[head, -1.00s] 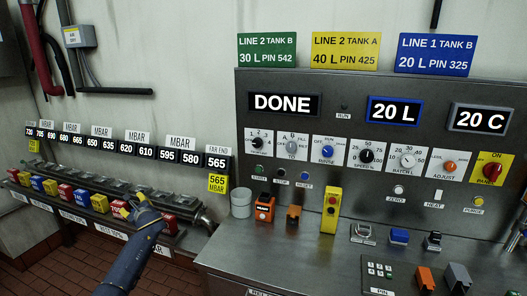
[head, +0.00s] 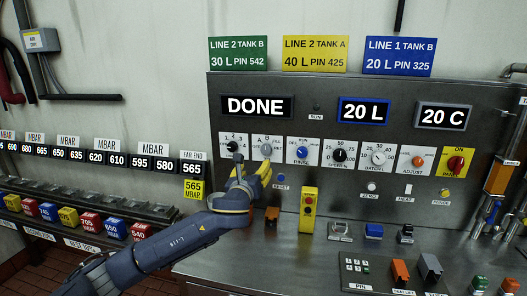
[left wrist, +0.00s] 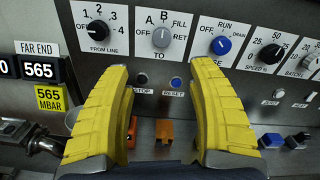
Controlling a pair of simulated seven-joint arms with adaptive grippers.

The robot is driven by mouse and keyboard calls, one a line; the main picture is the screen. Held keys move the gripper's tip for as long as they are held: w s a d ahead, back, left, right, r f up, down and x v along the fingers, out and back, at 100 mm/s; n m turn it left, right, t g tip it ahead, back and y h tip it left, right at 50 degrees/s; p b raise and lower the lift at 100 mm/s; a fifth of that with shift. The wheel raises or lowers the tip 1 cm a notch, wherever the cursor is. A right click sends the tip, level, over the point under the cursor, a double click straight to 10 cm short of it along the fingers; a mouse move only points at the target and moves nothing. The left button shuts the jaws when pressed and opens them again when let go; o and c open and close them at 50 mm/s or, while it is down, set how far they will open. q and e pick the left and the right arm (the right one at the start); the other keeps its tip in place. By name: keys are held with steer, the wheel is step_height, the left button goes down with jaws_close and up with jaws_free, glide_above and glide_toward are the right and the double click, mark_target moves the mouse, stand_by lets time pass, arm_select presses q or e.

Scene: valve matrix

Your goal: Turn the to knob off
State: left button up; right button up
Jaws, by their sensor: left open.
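The TO knob (left wrist: 161,38) is grey and round, on a white plate marked OFF, A, B, FILL and RET. In the left wrist view its pointer seems to point up near B. In the head view the knob (head: 266,150) sits just above my left gripper (head: 251,174). In the left wrist view the yellow fingers of that gripper (left wrist: 165,80) are spread wide and empty, below the knob and apart from it. My right gripper is not in view.
The black FROM LINE knob (left wrist: 97,30) is left of the TO knob, and the blue RINSE knob (left wrist: 221,45) is right of it. A yellow box with a red button (head: 308,210) stands on the steel counter. Orange-banded pipes (head: 497,180) rise at the right.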

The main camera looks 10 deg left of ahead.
mark_target(265, 150)
arm_select(q)
steer(key=w, duration=0.5)
steer(key=w+d, duration=0.1)
steer(key=w, duration=1.1)
steer(key=shift+d, duration=0.15)
jaws_close()
stand_by(0.3)
